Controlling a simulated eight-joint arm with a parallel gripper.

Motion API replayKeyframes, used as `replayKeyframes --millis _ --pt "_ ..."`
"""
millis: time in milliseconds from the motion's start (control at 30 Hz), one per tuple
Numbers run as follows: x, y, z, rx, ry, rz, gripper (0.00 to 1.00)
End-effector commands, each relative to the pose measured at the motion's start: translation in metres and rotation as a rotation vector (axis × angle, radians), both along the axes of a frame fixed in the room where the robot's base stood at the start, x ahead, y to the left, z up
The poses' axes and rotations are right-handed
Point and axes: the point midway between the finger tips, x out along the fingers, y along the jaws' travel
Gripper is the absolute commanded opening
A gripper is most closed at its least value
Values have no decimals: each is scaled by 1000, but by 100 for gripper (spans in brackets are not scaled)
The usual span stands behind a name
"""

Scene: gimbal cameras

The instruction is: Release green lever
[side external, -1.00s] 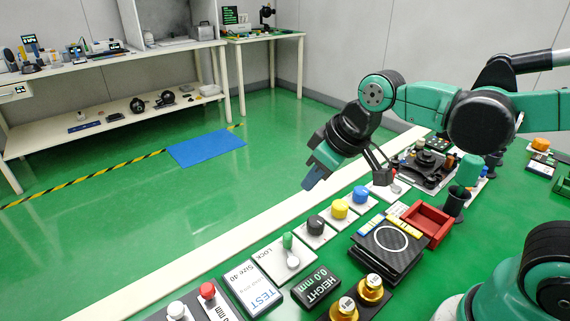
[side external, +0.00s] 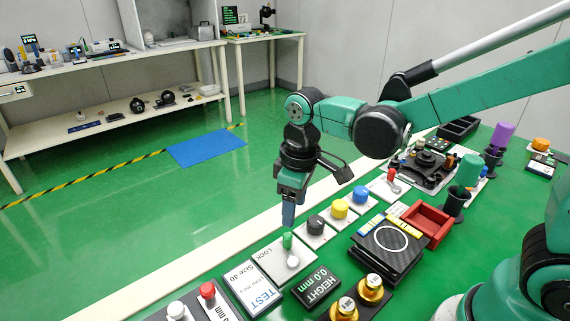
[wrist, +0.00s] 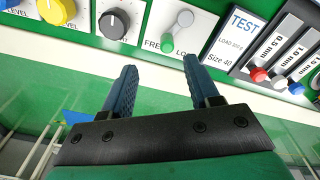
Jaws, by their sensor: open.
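The green lever (side external: 287,240) stands on a light plate marked LOCK (side external: 272,262), beside a round silver pivot. In the wrist view the green lever tip (wrist: 167,43) points toward me, near the FREE marking, with the pivot beyond it. My gripper (side external: 288,215) points down just above the lever in the side view. In the wrist view my gripper (wrist: 161,80) has its two blue fingers apart and nothing between them. The lever lies beyond the fingertips, between their lines. I see no clear contact.
A black knob (side external: 316,225), yellow knob (side external: 340,209) and blue knob (side external: 361,194) sit in a row beside the lever plate. A TEST card (side external: 252,288) and red-tipped slider (side external: 208,291) lie on the other side. A HEIGHT display (side external: 316,287) is nearby.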

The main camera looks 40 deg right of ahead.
Motion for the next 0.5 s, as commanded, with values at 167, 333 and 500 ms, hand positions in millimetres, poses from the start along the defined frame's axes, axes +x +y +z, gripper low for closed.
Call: replayKeyframes --millis 167,333,500 --pt "4 10 -14 -16 67 63 55" --pt "5 10 -28 -18 75 70 55" --pt "5 10 -50 -17 73 69 55"
